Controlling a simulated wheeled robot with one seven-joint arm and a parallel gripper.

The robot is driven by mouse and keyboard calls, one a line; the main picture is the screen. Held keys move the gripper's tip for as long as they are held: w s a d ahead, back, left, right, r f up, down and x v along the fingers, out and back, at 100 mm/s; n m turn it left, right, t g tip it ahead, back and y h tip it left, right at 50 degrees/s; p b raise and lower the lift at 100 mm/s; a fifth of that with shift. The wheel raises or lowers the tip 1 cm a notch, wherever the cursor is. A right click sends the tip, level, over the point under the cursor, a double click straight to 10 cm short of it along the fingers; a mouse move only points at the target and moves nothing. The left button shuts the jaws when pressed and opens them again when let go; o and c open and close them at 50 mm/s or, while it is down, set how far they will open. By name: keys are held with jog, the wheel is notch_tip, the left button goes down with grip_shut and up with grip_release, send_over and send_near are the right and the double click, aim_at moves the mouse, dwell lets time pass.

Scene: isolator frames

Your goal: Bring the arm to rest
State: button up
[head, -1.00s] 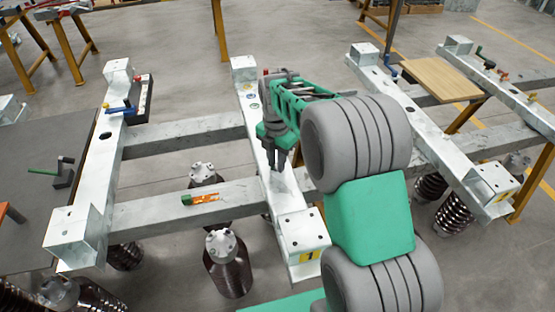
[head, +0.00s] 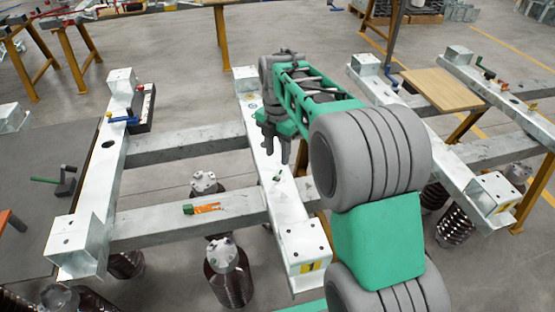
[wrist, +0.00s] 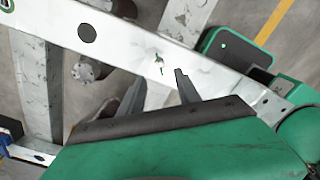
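My gripper (head: 277,158) hangs over the middle galvanized steel beam (head: 258,142), a little above its top face. In the wrist view its two fingers (wrist: 158,87) stand apart with nothing between them. A small green piece (head: 277,177) lies on the beam just below the fingertips. It also shows in the wrist view (wrist: 160,62), ahead of the fingers and apart from them. My arm is bent and reaches across the frame, hiding part of the beams on the right.
An orange-and-green tool (head: 203,208) lies on the front cross beam. A black tray (head: 143,108) and a blue-handled tool (head: 122,118) are on the left beam. A wooden board (head: 443,88) rests at the right. Ribbed insulators (head: 228,272) stand below.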

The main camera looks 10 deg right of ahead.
dwell(0.3)
jog(key=s+r+m+t+p, duration=0.1)
jog(key=s+r+m+p, duration=0.2)
jog(key=s+m, duration=0.7)
jog(key=s+r+m+t+p, duration=0.2)
jog(key=s+r+m+p, duration=0.2)
jog(key=s+m, duration=0.6)
jog(key=m, duration=0.5)
jog(key=shift+a+r+p, duration=0.25)
jog(key=shift+r+p, duration=0.05)
jog(key=shift+r, duration=0.1)
